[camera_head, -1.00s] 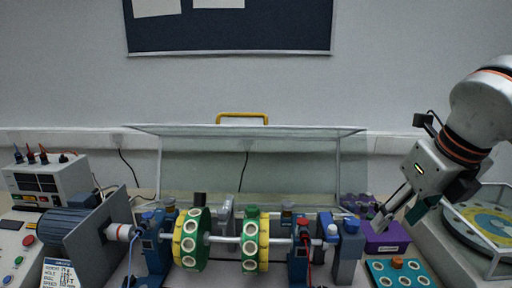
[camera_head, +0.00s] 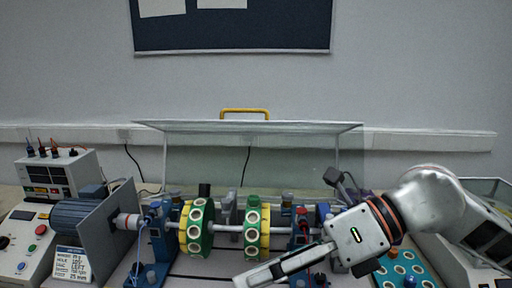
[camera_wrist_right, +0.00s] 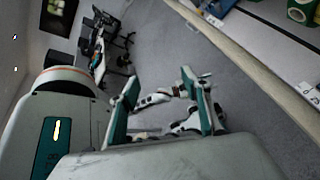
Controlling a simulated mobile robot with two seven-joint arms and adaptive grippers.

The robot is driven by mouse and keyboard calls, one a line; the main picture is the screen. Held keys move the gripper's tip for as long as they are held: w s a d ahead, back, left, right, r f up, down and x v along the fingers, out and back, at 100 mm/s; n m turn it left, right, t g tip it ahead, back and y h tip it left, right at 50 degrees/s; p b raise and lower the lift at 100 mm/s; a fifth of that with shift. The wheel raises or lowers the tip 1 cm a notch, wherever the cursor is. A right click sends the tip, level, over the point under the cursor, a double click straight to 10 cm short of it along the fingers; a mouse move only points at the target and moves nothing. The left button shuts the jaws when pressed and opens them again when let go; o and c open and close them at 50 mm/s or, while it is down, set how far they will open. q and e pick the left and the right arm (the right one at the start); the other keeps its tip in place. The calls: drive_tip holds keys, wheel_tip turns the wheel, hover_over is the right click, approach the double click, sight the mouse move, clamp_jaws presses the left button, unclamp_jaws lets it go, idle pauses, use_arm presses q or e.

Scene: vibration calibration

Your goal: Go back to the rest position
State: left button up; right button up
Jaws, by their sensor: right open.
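My right gripper (camera_head: 250,278) reaches in from the right in the head view, its fingers pointing left and down in front of the rotor rig. In the right wrist view my right gripper (camera_wrist_right: 160,85) has its two teal-edged fingers spread apart with nothing held between them. Below it in that view are grey floor and part of the bench edge. My left gripper is in neither view.
The rotor rig with green-yellow discs (camera_head: 197,228) stands on the bench. A motor (camera_head: 79,217) and control box (camera_head: 55,175) are at the left. A teal tray (camera_head: 418,262) is partly behind my right arm. A clear cover (camera_head: 250,127) stands open behind.

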drive_tip(key=s+a+r+g+y, duration=0.2)
drive_tip(key=s+a+r+y, duration=0.15)
drive_tip(key=r+y, duration=0.2)
drive_tip(key=w+d+r+m+t+y, duration=0.3)
drive_tip(key=w+r+m+t+y, duration=0.25)
drive_tip(key=r+m, duration=0.2)
drive_tip(key=w+d+f+m+t+h, duration=0.2)
drive_tip(key=w+d+m+t+h, duration=0.8)
drive_tip(key=m+t, duration=0.7)
drive_tip(key=w+d+f+m+g+h, duration=0.1)
drive_tip(key=d+f+m+h, duration=0.6)
drive_tip(key=f, duration=0.5)
drive_tip(key=w+d+f+m+g+h, duration=0.1)
drive_tip(key=d+f+m+h, duration=0.6)
drive_tip(key=d+f, duration=0.4)
drive_tip(key=s+d+f+g+h, duration=0.2)
drive_tip(key=s+d+f+g, duration=0.25)
drive_tip(key=s+f, duration=0.55)
drive_tip(key=s+d+f+g+h, duration=0.25)
drive_tip(key=s+f+g, duration=0.45)
drive_tip(key=f, duration=0.6)
drive_tip(key=a+f+m+t+y, duration=0.3)
drive_tip(key=a+f+y, duration=0.5)
drive_tip(key=a+f, duration=0.6)
drive_tip(key=shift+a+t, duration=0.65)
drive_tip(key=shift+t, duration=0.05)
